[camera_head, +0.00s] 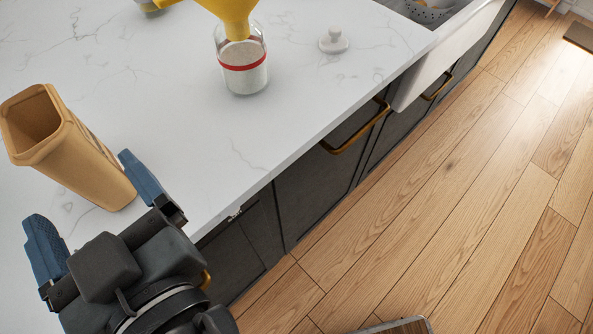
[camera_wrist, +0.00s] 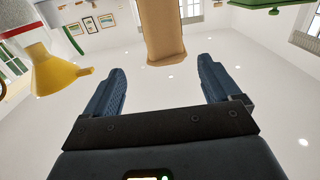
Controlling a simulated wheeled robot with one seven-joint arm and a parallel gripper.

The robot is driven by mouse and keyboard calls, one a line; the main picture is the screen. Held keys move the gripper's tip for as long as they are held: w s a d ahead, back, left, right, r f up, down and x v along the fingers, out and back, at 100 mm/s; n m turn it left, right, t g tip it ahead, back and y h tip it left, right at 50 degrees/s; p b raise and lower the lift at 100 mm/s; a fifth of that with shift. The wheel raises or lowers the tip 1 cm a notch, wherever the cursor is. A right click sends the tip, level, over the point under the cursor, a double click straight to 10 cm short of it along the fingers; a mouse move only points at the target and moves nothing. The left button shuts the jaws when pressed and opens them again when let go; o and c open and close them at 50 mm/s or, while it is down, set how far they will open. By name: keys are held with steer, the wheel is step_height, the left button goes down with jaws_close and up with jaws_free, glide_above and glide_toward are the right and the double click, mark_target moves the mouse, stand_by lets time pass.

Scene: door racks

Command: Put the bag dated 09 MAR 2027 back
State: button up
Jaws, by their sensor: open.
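A tan, open-topped bag (camera_head: 82,165) stands on the white counter at the left of the head view, tilted in the picture. No date on it can be read from here. In the wrist view the bag (camera_wrist: 163,32) shows at the top middle, beyond the gap between the fingers. My gripper (camera_head: 92,208) is open and empty at the counter's near edge, its blue fingers spread to either side of the bag's near end. In the wrist view my gripper (camera_wrist: 162,72) has nothing between its fingertips.
A glass jar (camera_head: 243,78) of pale powder with a red band holds a yellow funnel (camera_head: 233,12). A white knobbed lid (camera_head: 333,40) lies to its right. Dark cabinets with brass handles (camera_head: 356,128) drop below the counter edge. The wooden floor (camera_head: 450,200) at right is mostly clear.

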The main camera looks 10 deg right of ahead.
steer(key=s+d+f+h, duration=0.1)
steer(key=d+f+h, duration=0.1)
steer(key=d+f, duration=0.6)
steer(key=s+d+f+h, duration=0.15)
steer(key=d+f, duration=0.25)
steer(key=d, duration=0.8)
steer(key=s+d+r+m+h, duration=0.1)
steer(key=s+d+m+h, duration=0.5)
steer(key=s+d, duration=0.9)
steer(key=shift+s+d, duration=0.3)
steer(key=shift+d, duration=0.25)
